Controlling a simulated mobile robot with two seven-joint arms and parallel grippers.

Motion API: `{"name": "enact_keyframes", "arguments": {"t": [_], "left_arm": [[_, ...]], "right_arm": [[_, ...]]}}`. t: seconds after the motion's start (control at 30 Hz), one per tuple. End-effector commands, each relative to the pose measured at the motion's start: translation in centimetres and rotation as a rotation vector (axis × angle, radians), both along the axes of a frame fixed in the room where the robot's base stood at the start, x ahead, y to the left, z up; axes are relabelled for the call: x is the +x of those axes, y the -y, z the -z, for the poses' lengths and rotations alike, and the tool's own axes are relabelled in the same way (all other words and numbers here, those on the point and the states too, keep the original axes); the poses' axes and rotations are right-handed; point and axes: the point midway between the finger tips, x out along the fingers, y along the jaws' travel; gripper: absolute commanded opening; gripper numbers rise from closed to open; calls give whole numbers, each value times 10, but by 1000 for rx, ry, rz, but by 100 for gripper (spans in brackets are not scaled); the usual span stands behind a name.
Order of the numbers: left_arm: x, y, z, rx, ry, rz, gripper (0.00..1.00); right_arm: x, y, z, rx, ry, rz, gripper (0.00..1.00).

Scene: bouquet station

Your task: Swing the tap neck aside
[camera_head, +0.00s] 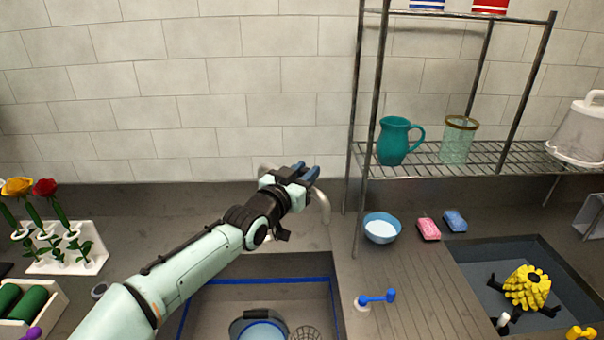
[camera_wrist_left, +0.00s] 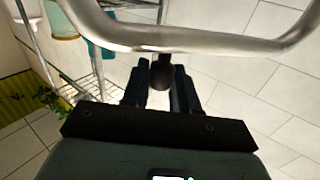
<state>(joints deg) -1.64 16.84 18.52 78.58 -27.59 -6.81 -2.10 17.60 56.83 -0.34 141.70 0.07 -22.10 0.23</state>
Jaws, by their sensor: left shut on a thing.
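The tap neck (camera_head: 323,204) is a curved pale metal tube behind the sink. In the head view my arm and gripper hide most of it. In the left wrist view the tap neck (camera_wrist_left: 185,38) bends across the top of the picture, just beyond the fingertips. My left gripper (camera_head: 308,172) is at the top of the tap neck. In the left wrist view the left gripper (camera_wrist_left: 161,78) has its fingers close together around a small dark stub that appears to join the neck. My right gripper is not in view.
The sink (camera_head: 305,291) with a blue rim lies below my arm and holds a round blue-edged vessel (camera_head: 262,330). A blue bowl (camera_head: 381,228), pink sponge (camera_head: 428,229) and blue sponge (camera_head: 455,221) are to the right. A wire rack (camera_head: 357,190) stands close right of the tap.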

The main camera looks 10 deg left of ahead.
Motion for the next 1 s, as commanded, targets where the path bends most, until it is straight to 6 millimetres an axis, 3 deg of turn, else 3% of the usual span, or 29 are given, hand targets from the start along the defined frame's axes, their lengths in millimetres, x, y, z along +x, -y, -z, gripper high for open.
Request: {"name": "enact_keyframes", "arguments": {"t": [0.03, 0.07, 0.1, 0.53, 0.77, 1.0], "left_arm": [[0, 2, -5, -7, 12, 2, 0], [0, 2, -5, -7, 13, 3, 35], [0, 2, -5, -7, 13, 3, 48], [-9, -4, -3, -4, 9, -1, 48], [-50, -20, -2, 1, 8, -4, 48], [-95, -34, -4, 1, 9, 0, 48]], "right_arm": [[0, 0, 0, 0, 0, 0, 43], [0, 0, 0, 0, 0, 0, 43], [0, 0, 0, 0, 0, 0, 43], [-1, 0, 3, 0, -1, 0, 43], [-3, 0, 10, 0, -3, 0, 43], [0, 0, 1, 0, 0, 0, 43]]}}
